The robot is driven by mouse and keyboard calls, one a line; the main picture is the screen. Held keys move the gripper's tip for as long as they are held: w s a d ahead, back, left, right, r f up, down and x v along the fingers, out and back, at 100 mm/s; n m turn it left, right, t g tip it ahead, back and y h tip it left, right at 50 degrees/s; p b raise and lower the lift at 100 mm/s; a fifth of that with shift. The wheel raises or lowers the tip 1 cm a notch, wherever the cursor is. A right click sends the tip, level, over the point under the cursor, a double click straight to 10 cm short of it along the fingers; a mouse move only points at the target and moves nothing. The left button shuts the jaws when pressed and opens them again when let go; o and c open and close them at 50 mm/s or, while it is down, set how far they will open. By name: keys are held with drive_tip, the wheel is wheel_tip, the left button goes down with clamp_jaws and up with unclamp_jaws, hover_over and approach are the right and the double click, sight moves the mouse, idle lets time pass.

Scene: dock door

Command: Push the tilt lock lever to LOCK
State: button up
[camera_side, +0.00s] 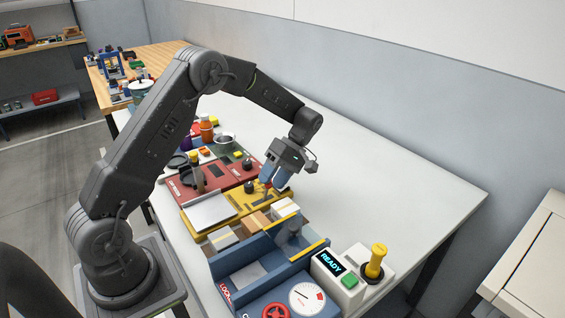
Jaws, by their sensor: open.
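A blue station (262,252) stands at the front of the table, with red-and-white lettering beginning "LOC" (225,291) on its left side. I cannot clearly make out the tilt lock lever; it may be small, hidden or cut off by the lower edge. My gripper (273,185) has blue fingers pointing down and is open. It is over the far part of the yellow panel (213,237), behind the blue station and well apart from the lettering. Whether the fingertips touch the small orange-red part there is hard to tell.
A white box reading READY (330,263) with a green button and a yellow-handled stick (376,260) stand right of the station. A dial (307,298) and red handwheel (277,311) are in front. Small boxes (255,221) lie behind. The table's right side is clear.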

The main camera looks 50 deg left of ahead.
drive_tip(key=v, duration=1.1)
drive_tip(key=shift+r, duration=0.1)
